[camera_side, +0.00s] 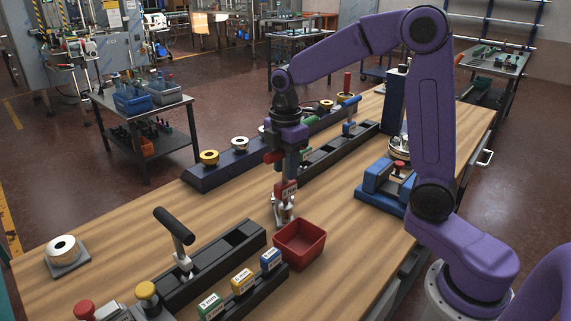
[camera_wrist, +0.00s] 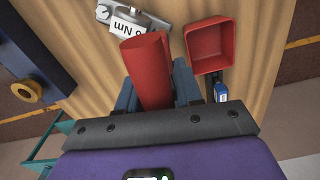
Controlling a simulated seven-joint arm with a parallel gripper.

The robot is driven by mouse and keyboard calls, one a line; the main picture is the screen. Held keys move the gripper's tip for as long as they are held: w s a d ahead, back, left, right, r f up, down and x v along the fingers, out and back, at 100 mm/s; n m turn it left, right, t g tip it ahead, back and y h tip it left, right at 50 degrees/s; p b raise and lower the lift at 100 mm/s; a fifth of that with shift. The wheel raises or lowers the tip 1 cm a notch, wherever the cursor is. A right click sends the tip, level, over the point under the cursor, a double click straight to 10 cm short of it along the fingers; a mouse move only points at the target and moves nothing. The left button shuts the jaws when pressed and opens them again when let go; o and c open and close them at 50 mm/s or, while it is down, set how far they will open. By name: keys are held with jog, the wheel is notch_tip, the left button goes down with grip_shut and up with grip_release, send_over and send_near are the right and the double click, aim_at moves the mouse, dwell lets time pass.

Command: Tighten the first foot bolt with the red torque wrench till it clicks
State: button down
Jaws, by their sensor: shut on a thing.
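My gripper (camera_side: 291,160) is above the middle of the wooden bench, pointing down. Its jaws are shut on the red handle (camera_side: 273,156) of the torque wrench, which sticks out to the left. In the wrist view the red handle (camera_wrist: 148,65) lies between the two fingers (camera_wrist: 156,90). Below the jaws is a red-and-white label (camera_side: 287,189); in the wrist view a white label (camera_wrist: 128,30) reads Nm. A silver metal foot (camera_side: 284,212) is directly under it, low at the bench. The bolt and the wrench tip are too small to tell apart, so I cannot tell whether they touch.
A red bin (camera_side: 300,254) stands close on the right of the metal foot. A black T-handled tool (camera_side: 174,226) stands in a dark front rack. A blue-handled tool (camera_side: 348,103) is in the rear rack. A blue fixture (camera_side: 383,190) is at right. Bare wood lies left.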

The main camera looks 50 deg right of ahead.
jog(key=shift+f, duration=1.1)
jog(key=shift+m, duration=1.6)
jog(key=shift+m, duration=1.6)
jog(key=shift+m, duration=1.6)
